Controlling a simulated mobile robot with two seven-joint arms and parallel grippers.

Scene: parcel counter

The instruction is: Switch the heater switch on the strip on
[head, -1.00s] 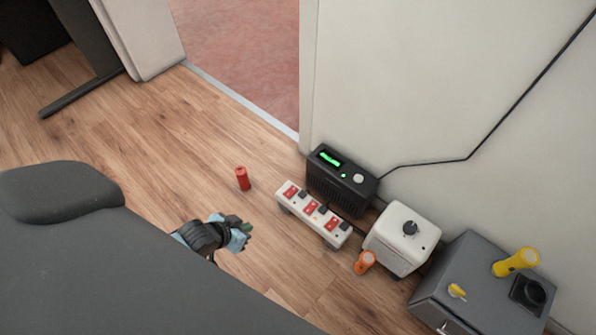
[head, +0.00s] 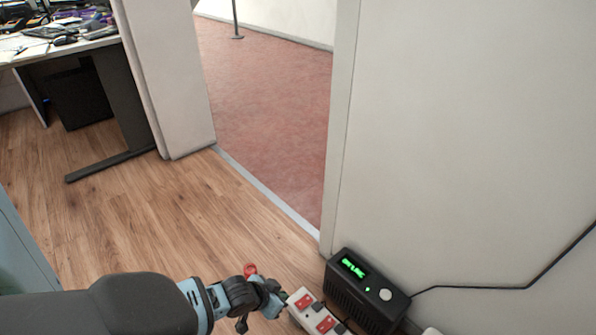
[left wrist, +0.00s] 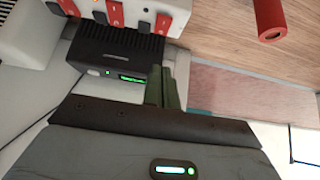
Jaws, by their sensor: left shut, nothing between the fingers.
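The white strip (head: 303,293) with red rocker switches lies at the bottom edge of the head view, cut off there. It also shows at the top of the left wrist view (left wrist: 63,16), with red and dark switches. I cannot read which switch is the heater's. My left gripper (head: 279,302) is at the strip's left end, shut and empty; I cannot tell whether it touches. Its green fingers (left wrist: 167,84) are together in the left wrist view, below the strip in the picture. My right gripper is not in view.
A black box with a green display (head: 366,292) stands behind the strip against the wall, its cord running right. A red cylinder (head: 250,269) is just behind my left gripper. Wood floor is clear to the left, toward a doorway and desk.

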